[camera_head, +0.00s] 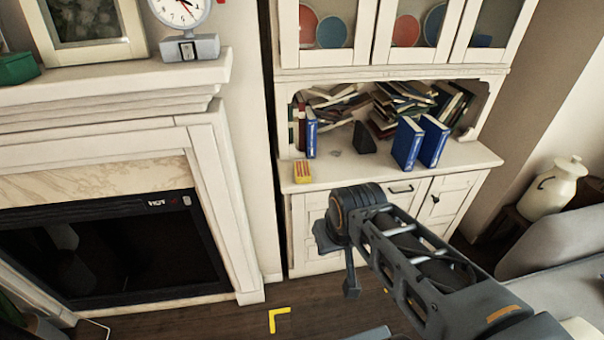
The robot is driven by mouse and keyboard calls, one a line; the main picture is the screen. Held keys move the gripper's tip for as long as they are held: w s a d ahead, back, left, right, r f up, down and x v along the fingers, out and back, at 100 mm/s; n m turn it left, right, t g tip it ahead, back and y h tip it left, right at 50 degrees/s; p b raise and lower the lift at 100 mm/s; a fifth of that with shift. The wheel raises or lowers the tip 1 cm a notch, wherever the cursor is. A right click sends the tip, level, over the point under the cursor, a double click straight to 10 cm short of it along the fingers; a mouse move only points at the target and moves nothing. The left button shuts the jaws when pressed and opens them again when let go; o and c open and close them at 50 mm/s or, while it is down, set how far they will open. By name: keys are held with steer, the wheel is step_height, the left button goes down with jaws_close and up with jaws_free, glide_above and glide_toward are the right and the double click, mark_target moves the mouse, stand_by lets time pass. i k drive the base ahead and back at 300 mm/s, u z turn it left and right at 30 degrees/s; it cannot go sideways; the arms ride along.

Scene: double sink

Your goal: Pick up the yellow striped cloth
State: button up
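A small yellow item with red stripes (302,172) lies on the left front of the white cabinet's counter. It looks like a compact folded block; whether it is cloth cannot be told at this size. My gripper (340,262) is in front of the cabinet's lower doors, below and to the right of the striped item, and apart from it in the picture. Its dark parts point down, and the gap between the fingers is not clear. Nothing is visibly held.
Blue books (407,143) stand upright on the counter, with a dark block (364,138) beside them. Piled books (402,105) fill the shelf behind. A fireplace (110,240) stands at left, a grey sofa (560,250) at right. Some wooden floor (230,318) is clear.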

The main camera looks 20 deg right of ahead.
mark_target(303, 175)
steer(key=z, duration=0.25)
steer(key=k, duration=0.3)
steer(key=z, duration=1.05)
steer(key=i, duration=1.1)
steer(key=u, duration=1.45)
steer(key=i, duration=0.65)
steer(key=u, duration=0.7)
